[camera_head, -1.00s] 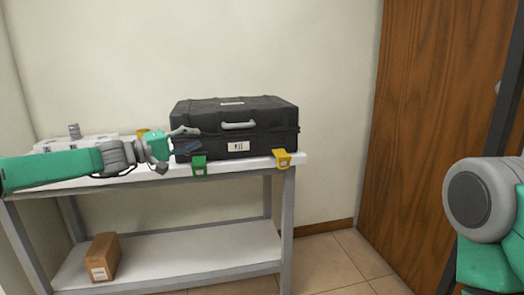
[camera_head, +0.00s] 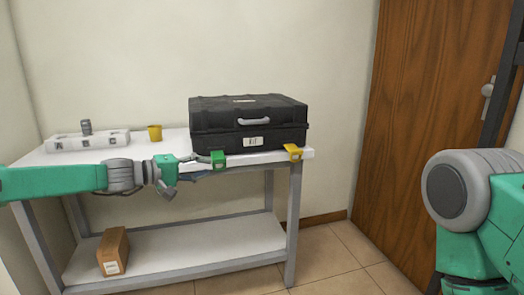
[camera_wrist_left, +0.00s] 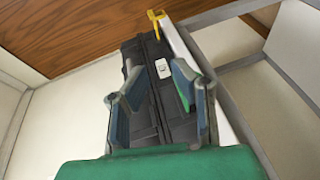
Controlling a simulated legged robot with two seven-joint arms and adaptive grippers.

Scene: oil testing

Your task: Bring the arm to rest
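My left arm (camera_head: 75,181) comes in from the left, along the table's front side. My left gripper (camera_head: 202,167) is by the table's front edge, below the black case. In the left wrist view its two fingers (camera_wrist_left: 158,92) are spread apart with nothing held between them. The black case (camera_head: 250,123) stands shut behind the gripper and also shows beyond the fingers in the left wrist view (camera_wrist_left: 150,75). My right arm shows only in part at the right edge; its gripper is out of view.
A green clip (camera_head: 218,159) on the table edge (camera_head: 262,158) is close to the left fingers; contact cannot be told. A yellow clip (camera_head: 293,153) is farther right. A yellow cup (camera_head: 155,133) and a white rack (camera_head: 88,142) stand behind my arm. A brown box (camera_head: 114,251) lies on the lower shelf.

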